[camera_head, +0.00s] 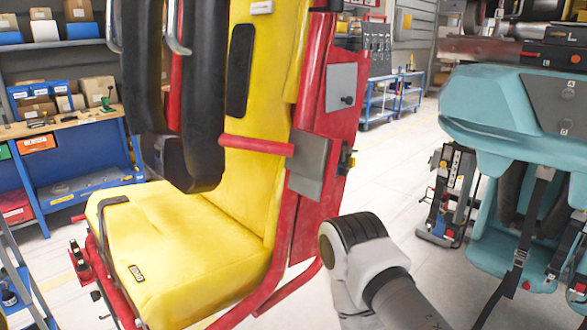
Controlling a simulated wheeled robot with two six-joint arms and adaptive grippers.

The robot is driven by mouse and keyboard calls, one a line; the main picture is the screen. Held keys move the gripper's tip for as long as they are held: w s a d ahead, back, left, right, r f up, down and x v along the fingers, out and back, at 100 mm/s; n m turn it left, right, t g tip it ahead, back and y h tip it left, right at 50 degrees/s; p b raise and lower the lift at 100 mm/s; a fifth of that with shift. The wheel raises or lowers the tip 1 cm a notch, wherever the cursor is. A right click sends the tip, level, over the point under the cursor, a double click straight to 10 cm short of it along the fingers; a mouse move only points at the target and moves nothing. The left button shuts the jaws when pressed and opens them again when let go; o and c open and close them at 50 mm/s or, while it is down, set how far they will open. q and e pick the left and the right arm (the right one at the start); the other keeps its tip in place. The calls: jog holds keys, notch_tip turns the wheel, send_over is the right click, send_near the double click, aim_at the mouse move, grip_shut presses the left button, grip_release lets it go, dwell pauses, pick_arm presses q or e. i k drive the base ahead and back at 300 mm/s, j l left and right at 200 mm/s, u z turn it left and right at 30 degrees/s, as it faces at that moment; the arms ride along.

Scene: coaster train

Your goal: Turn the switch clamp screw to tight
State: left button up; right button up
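A yellow seat (170,235) with a red frame (306,205) stands in front of me. On the frame's right side is a grey plate (341,85) with a small black knob (347,100). Below it is a grey box (308,165), with a small black and yellow part (347,160) at its right. I cannot tell which of these small parts is the switch clamp screw. A white and dark arm link of mine comes up from the bottom right, near the frame. Neither gripper shows.
A black padded restraint (185,165) hangs before the seat back. A teal seat (515,105) with hanging straps stands at right. Blue workbenches and shelves (85,185) with boxes are at left. Grey floor (400,150) lies open between the two seats.

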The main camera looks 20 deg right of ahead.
aim_at(350, 149)
jog(key=l+z, duration=0.4)
jog(key=i+l+z, duration=0.15)
jog(key=l+z, duration=0.2)
jog(key=i+l+z, duration=0.1)
jog(key=l+z, duration=0.3)
jog(key=i+l+z, duration=0.2)
jog(key=z, duration=0.15)
